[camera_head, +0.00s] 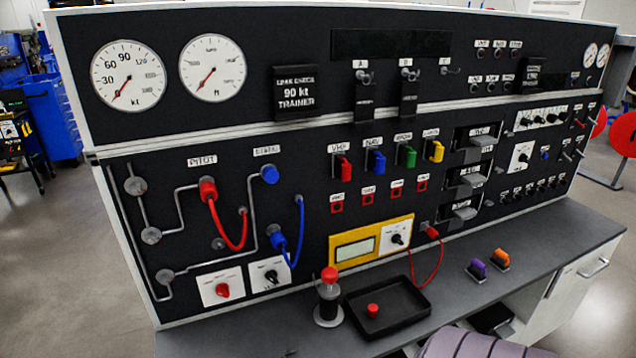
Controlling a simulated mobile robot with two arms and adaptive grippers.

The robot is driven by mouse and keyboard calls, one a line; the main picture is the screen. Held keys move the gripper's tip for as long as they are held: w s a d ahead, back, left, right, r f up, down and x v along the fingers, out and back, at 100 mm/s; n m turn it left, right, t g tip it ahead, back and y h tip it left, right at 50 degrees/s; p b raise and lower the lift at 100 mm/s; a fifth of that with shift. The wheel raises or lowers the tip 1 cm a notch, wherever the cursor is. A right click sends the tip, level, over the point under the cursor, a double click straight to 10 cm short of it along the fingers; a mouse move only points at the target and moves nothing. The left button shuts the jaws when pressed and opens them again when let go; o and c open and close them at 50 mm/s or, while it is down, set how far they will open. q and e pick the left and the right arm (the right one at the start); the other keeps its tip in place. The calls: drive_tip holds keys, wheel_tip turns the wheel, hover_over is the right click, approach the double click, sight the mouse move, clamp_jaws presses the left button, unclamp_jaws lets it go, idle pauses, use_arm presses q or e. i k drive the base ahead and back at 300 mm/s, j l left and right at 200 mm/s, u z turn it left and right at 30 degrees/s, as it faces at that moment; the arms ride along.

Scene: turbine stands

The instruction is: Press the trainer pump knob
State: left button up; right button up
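A small pump (328,302) stands upright on the front of the grey bench. It has a dark cylinder on a round base and a red knob (329,275) on top. The knob looks raised above the cylinder, and nothing touches it. I take this to be the trainer pump. Two dials (127,75) are at the upper left of the panel.
A black tray (418,314) with a small red piece (373,310) lies right beside the pump. Purple (477,268) and orange (500,258) pieces stand farther right. Red (234,240) and blue (296,238) hoses hang from the panel. Bare bench lies left of the pump.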

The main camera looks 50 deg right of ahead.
sight(329, 276)
drive_tip(key=z, duration=1.75)
